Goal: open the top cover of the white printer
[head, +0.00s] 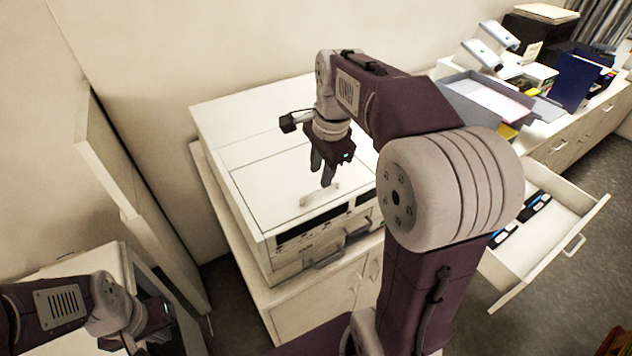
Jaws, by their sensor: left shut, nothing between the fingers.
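The white printer (262,204) stands on a low cabinet against the wall, with its flat top cover (265,165) down. A small pale bar handle (308,198) sits near the cover's front edge. My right gripper (322,178) points down over the cover, its dark fingertips at or just above the handle. I cannot tell whether they touch it or whether they are open or shut. My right arm hides the printer's right side. My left gripper (142,344) is low at the left, away from the printer, shut and empty; its fingertips are partly hidden.
An open drawer (560,208) with dark items juts out at the right. A grey tray (480,97), white devices (494,38) and blue binders (577,82) stand on the counter beyond. A pale panel (108,160) leans at the left.

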